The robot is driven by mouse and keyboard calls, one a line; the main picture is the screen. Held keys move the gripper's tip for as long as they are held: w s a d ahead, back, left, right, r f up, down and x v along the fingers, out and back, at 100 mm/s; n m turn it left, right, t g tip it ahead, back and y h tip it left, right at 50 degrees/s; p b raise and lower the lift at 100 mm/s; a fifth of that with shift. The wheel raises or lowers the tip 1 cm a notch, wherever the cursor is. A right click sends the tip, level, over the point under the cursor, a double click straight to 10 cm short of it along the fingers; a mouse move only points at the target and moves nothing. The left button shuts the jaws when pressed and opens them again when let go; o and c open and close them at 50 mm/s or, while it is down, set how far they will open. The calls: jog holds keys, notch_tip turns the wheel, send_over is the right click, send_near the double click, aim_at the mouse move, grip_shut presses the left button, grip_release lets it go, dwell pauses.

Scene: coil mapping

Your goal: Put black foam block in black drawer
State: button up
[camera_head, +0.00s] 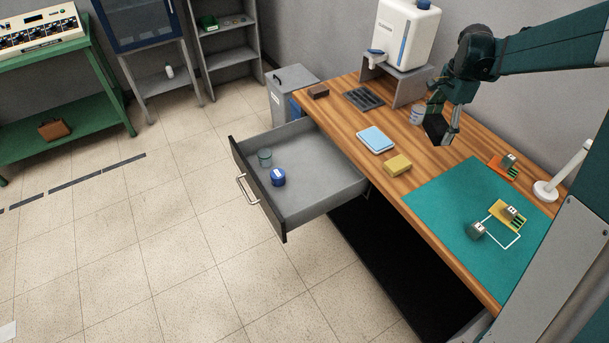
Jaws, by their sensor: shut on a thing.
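The black foam block (434,131) is held in my gripper (442,125), a little above the wooden bench by the look of it. My gripper is shut on it, and its fingers hide part of the block. The black-fronted drawer (325,185) is pulled out on the left side of the bench, with its handle facing left. Much of the drawer's grey floor is bare. My gripper is well to the right of the drawer.
The bench (375,177) carries a blue-white pad (376,139), a yellow sponge (398,165), a dark tray (363,98) and a brown block (318,91). A green mat (440,213) holds small parts.

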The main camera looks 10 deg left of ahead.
jog(key=s+a+n+b, duration=0.1)
jog(key=s+a+b, duration=0.1)
jog(key=a, duration=1.3)
jog(key=n+b, duration=0.4)
jog(key=b, duration=0.2)
send_over(293, 203)
notch_tip(293, 203, down, 21)
jog(key=shift+s+f, duration=0.1)
jog(key=shift+f, duration=0.25)
jog(key=shift+f+b, duration=0.95)
jog(key=shift+f, duration=2.15)
jog(key=shift+f+b, duration=0.5)
jog(key=shift+f, duration=1.4)
